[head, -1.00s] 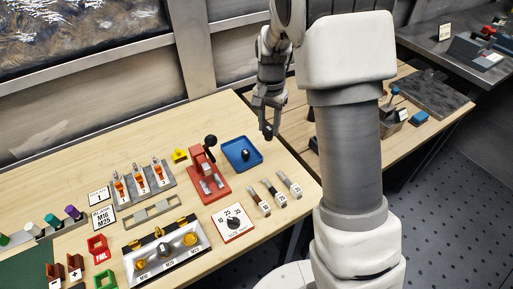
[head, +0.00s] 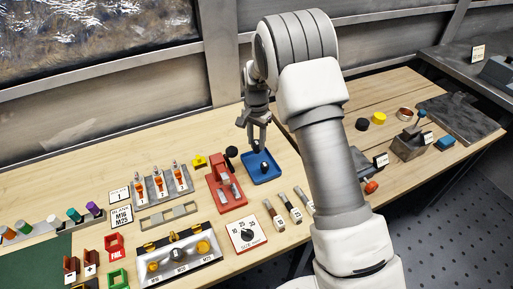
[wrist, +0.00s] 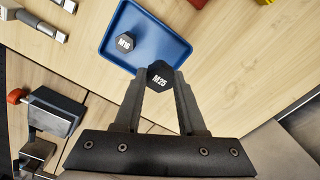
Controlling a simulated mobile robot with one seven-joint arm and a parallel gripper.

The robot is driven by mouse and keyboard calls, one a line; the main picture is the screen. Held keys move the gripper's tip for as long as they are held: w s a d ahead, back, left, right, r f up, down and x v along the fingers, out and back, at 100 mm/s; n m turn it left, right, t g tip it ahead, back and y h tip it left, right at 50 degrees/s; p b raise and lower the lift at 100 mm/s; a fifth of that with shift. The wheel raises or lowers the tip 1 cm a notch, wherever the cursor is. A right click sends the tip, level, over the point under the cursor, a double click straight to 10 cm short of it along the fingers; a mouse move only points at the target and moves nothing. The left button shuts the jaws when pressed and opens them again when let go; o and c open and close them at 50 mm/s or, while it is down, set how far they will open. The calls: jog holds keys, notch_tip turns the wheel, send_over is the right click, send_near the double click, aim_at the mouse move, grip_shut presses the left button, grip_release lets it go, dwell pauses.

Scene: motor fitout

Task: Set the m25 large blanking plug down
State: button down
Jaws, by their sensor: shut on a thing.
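The M25 large blanking plug (wrist: 160,77) is a black hexagonal plug with a white "M25" label, pinched between my fingertips in the wrist view. My gripper (wrist: 158,88) is shut on it. In the head view my gripper (head: 257,146) points down at the back edge of the blue tray (head: 276,174), and the held plug is hard to make out. In the wrist view the plug overlaps the rim of the tray (wrist: 112,60); its height above it is unclear. A black M16 plug (wrist: 124,43) lies inside the tray.
A red press (head: 228,194) with a black-knobbed lever stands left of the tray. Several grey-and-brown tools (head: 290,207) lie in front of it. A size dial card (head: 246,234) is nearer. Bare wood lies behind the tray.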

aim_at(256, 149)
jog(key=shift+f, duration=2)
jog(key=shift+f, duration=0.15)
jog(key=shift+c, duration=2.4)
grip_release()
